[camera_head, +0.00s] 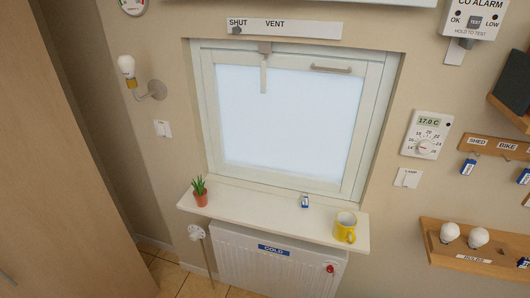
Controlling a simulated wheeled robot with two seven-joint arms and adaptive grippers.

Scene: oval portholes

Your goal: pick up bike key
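Neither of my grippers is in view. A wooden key rack (490,153) on the right wall carries the labels SHED and BIKE. One blue-and-white tag (467,166) hangs below the SHED end. Another blue-and-white tag (523,176) hangs low and to the right of the BIKE label, near the picture's right edge. A small blue-and-white item (305,201) sits on the window sill, left of the yellow mug. I cannot read the tags, so I cannot tell which one is the bike key.
The white sill (270,214) holds a potted plant (200,193) and a yellow mug (345,227). A radiator (270,265) stands below it. A wooden shelf (480,262) with two bulbs is below the key rack. A tall wooden panel (50,150) fills the left side.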

